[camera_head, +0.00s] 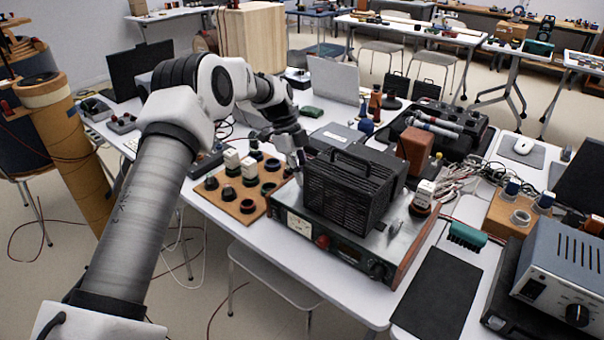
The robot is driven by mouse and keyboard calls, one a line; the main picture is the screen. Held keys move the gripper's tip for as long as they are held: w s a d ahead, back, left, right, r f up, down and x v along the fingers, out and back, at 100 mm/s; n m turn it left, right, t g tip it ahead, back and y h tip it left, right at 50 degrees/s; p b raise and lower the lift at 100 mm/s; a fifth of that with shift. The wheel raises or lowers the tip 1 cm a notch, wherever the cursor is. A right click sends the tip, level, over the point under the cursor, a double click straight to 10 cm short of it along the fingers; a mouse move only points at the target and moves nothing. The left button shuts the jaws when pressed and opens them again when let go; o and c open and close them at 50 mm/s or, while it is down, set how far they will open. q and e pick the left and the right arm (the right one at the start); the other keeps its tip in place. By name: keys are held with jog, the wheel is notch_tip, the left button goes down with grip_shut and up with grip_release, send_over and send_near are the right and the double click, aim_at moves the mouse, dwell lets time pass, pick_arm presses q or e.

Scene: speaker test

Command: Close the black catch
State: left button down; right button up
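A black ribbed case (345,197) with a carry handle (352,163) on top stands on a silver instrument (330,245) in the middle of the table. I cannot make out a separate black catch on it; it may be too small or hidden on a far side. My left gripper (294,157) reaches in from the left and points down just beyond the case's upper left corner. Its fingertips are small and partly hidden, so I cannot tell whether they touch the case or are open. My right gripper is not in view.
A wooden board with dark round sockets (240,207) lies left of the case. A brown block (415,148) and a tangle of cables (455,178) are to its right. A flat black mat (437,295) lies front right, beside a blue-grey power unit (565,270).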

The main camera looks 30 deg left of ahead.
pick_arm(q)
jog(key=shift+s+f, duration=0.1)
jog(key=c, duration=1.2)
grip_release()
jog(key=shift+c, duration=0.2)
jog(key=v, duration=1.2)
jog(key=shift+d, duration=0.1)
